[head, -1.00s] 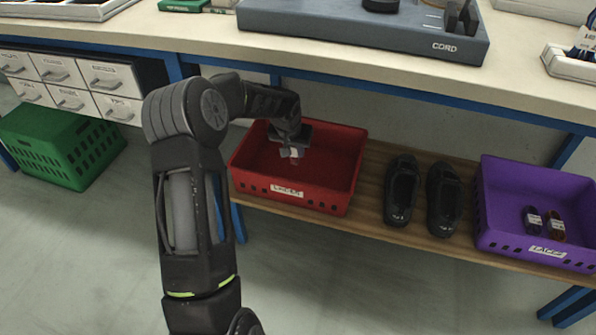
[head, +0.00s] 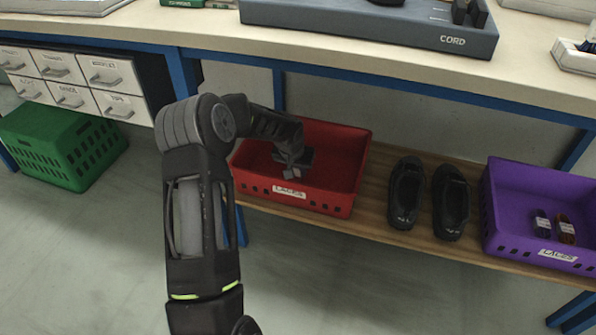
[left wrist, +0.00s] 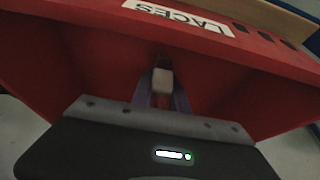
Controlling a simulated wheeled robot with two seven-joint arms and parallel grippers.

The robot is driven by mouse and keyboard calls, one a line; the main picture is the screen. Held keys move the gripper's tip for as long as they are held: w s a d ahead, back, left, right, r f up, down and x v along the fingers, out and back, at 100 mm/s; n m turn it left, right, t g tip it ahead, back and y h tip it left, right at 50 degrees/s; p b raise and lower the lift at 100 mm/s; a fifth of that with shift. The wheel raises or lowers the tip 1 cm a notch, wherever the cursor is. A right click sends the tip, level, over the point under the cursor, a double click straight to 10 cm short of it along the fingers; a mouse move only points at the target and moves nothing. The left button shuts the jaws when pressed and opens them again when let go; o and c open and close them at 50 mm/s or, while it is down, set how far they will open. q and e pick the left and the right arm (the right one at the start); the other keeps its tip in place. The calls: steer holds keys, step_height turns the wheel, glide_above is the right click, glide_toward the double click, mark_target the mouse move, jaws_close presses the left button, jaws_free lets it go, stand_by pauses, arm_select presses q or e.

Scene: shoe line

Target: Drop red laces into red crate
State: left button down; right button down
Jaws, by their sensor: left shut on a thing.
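The red crate (head: 340,195), with a label reading LACES, stands on the wooden lower shelf. My left gripper (head: 291,172) reaches down inside its open top, near the front wall. In the left wrist view the fingers (left wrist: 162,92) are shut on a small bundle of laces (left wrist: 162,80) with a pale band. The bundle's colour is hard to make out in the shade, and the fingers hide part of it. The crate's wall (left wrist: 80,50) fills much of that view. Whether the bundle touches the crate floor cannot be told. My right gripper is not in view.
Two black shoes (head: 407,192) stand right of the red crate. A purple crate (head: 490,210) farther right holds two banded lace bundles (head: 542,224). A green crate (head: 60,150) is on the floor at left. The workbench edge (head: 390,75) overhangs the shelf.

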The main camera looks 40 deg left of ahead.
arm_select(q)
steer(key=shift+f+b, duration=0.45)
steer(key=shift+f, duration=0.1)
steer(key=c, duration=1.3)
jaws_free()
steer(key=shift+r, duration=0.1)
steer(key=shift+r+p, duration=0.3)
steer(key=p+v, duration=0.4)
steer(key=v, duration=0.8)
steer(key=shift+r, duration=0.2)
